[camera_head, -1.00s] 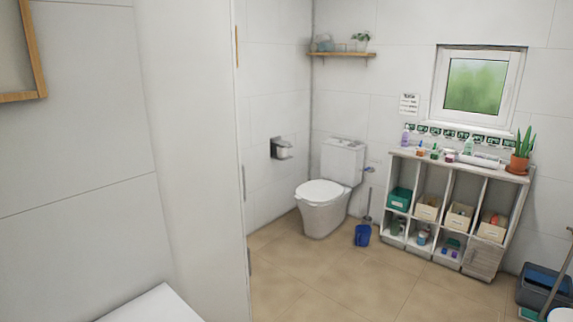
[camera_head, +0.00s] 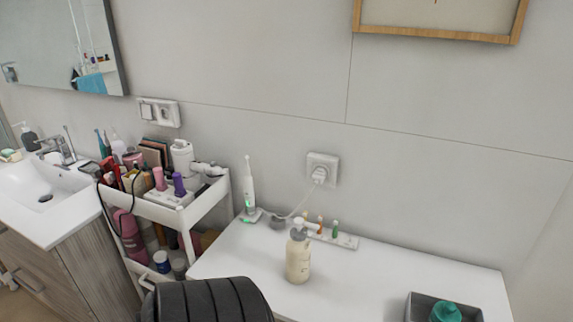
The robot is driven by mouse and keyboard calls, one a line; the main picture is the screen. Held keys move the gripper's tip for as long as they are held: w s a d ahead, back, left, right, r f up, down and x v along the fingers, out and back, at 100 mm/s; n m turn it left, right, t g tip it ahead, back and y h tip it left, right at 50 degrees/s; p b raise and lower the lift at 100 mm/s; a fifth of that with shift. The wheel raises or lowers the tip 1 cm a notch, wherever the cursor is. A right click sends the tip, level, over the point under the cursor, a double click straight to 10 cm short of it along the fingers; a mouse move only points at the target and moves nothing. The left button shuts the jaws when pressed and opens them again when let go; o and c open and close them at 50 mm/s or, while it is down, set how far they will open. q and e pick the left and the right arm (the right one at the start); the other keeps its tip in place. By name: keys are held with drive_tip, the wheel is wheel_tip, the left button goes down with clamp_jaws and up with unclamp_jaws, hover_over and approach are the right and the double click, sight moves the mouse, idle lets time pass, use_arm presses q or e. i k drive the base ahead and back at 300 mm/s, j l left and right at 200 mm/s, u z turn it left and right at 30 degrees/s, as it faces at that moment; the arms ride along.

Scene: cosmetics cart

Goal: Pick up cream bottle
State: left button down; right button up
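A cream-coloured pump bottle (camera_head: 298,259) with a pale pump top stands upright on the white tabletop (camera_head: 400,280), near the middle of the view. Nothing touches it. Neither of my grippers is in view.
A white cart (camera_head: 213,203) full of cosmetics stands left of the tabletop. An electric toothbrush (camera_head: 249,187) and a tray of small brush heads (camera_head: 332,236) are behind the bottle. A grey box (camera_head: 418,306) is at front right.

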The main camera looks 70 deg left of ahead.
sight(298, 254)
drive_tip(key=j+u, duration=0.1)
drive_tip(key=u, duration=1.85)
drive_tip(key=i+j+z, duration=0.1)
drive_tip(key=j+z, duration=0.15)
drive_tip(key=j, duration=0.15)
drive_tip(key=j+z, duration=0.25)
drive_tip(key=j, duration=0.1)
drive_tip(key=i+j, duration=0.05)
